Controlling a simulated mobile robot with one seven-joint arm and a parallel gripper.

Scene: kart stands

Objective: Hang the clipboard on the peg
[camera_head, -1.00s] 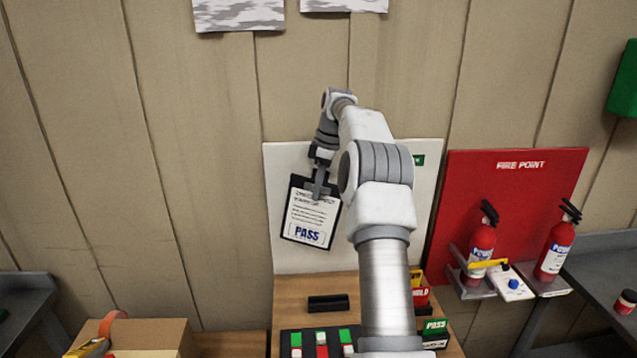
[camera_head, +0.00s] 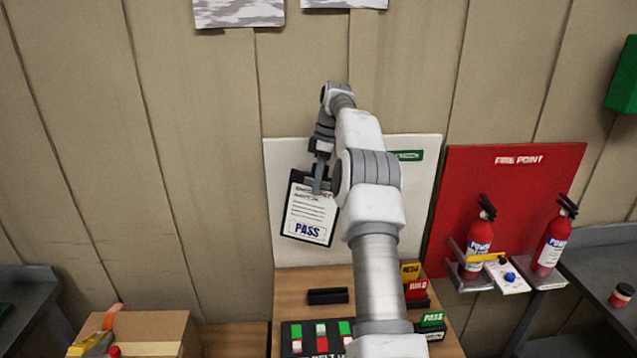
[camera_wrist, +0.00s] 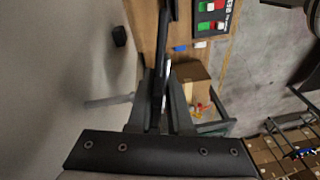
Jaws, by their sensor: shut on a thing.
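My gripper (camera_head: 320,180) is shut on the top of the clipboard (camera_head: 296,222) in the head view. The clipboard is dark-edged, with a white sheet marked PASS, and hangs slightly tilted in front of the white board (camera_head: 350,254). In the wrist view, my gripper (camera_wrist: 163,88) has the clipboard (camera_wrist: 163,45) edge-on between its fingers. A pale rod (camera_wrist: 105,102), likely the peg, juts out at the left of the fingers there. It appears apart from the clipboard. No peg shows in the head view, where the arm and clipboard cover part of the board.
Below the board, a bench holds a black holder (camera_head: 328,296), a button panel (camera_head: 318,336) and coloured cards (camera_head: 417,290). A cardboard box (camera_head: 145,325) stands left. The red fire-point board (camera_head: 510,200) with two extinguishers is right. The wall left of the clipboard is clear.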

